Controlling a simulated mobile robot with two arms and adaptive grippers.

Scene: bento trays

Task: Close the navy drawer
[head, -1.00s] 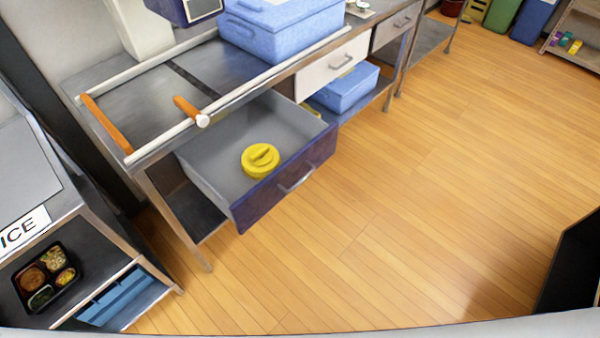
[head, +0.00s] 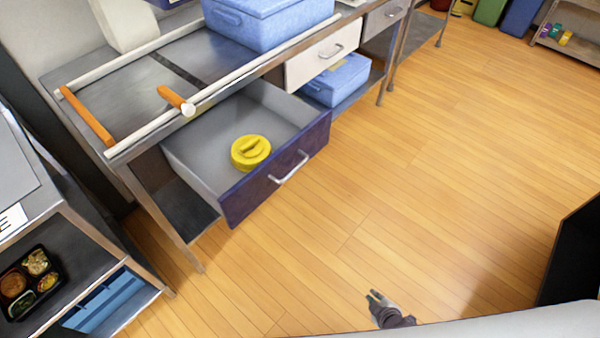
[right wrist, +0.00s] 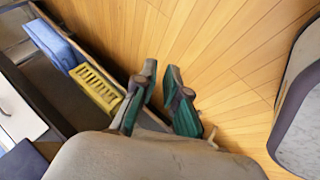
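The navy drawer (head: 236,204) is pulled well out of the metal workbench in the head view. Its front is navy with a light bar handle (head: 288,168), and its inside is grey. A round yellow lidded container (head: 250,152) lies inside it. My right gripper (head: 373,298) is low in the head view, over the floor, to the right of the drawer and apart from it. In the right wrist view its two green-padded fingers (right wrist: 160,78) stand apart with nothing between them. My left gripper is not in view.
A white drawer (head: 328,54) and a grey drawer (head: 386,15) are shut farther along the bench. A counter with a bento tray (head: 30,282) stands at lower left. Wooden floor (head: 440,150) is clear before the drawer.

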